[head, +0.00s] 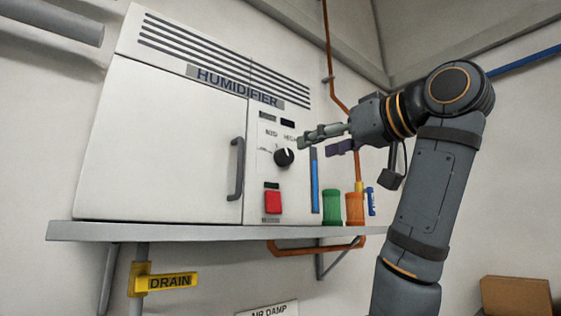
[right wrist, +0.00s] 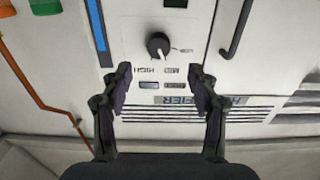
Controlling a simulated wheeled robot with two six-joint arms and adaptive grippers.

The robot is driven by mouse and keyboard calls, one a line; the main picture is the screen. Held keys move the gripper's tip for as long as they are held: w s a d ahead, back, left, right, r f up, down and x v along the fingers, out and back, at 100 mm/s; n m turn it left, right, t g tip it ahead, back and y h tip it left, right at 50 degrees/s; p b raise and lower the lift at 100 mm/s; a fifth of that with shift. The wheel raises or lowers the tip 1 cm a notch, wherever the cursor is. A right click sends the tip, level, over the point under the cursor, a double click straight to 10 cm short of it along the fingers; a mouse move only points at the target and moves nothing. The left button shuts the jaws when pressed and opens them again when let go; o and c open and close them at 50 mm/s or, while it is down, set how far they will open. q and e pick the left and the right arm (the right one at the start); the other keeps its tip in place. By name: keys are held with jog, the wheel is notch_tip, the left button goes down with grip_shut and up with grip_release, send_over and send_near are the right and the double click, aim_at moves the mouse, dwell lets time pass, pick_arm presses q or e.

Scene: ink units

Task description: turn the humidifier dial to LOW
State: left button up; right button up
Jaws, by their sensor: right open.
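The humidifier (head: 170,130) is a white cabinet on a wall shelf. Its black round dial (head: 284,157) sits on the narrow right panel and carries a white pointer mark. The dial also shows in the right wrist view (right wrist: 158,45), which sees the panel upside down. Small printed labels, including HIGH, surround the dial; the pointer is on the side towards the upper labels, but its exact setting is hard to tell. My right gripper (head: 317,145) is open and empty, to the right of the dial and apart from it. Its fingers (right wrist: 160,74) frame the labels above the dial. My left gripper is not in view.
A red switch (head: 273,202) lies below the dial, and a blue strip (head: 314,180) to its right. The door handle (head: 236,169) is left of the panel. Green (head: 332,207) and orange (head: 355,208) containers stand on the shelf (head: 150,232). An orange pipe (head: 328,60) runs behind my arm.

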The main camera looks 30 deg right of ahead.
aim_at(288, 157)
jog(key=w+p, duration=0.1)
jog(key=w, duration=0.2)
jog(key=w+p, duration=0.2)
jog(key=w, duration=0.1)
jog(key=w+p, duration=0.2)
jog(key=w, duration=0.1)
jog(key=shift+a+r, duration=0.15)
jog(key=shift+a, duration=0.15)
jog(key=shift+w, duration=0.3)
jog(key=shift+s, duration=0.35)
jog(key=shift+c, duration=0.5)
jog(key=shift+w, duration=0.15)
jog(key=c, duration=1.1)
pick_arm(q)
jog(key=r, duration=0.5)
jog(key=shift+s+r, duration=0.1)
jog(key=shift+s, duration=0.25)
pick_arm(e)
jog(key=shift+o, duration=0.2)
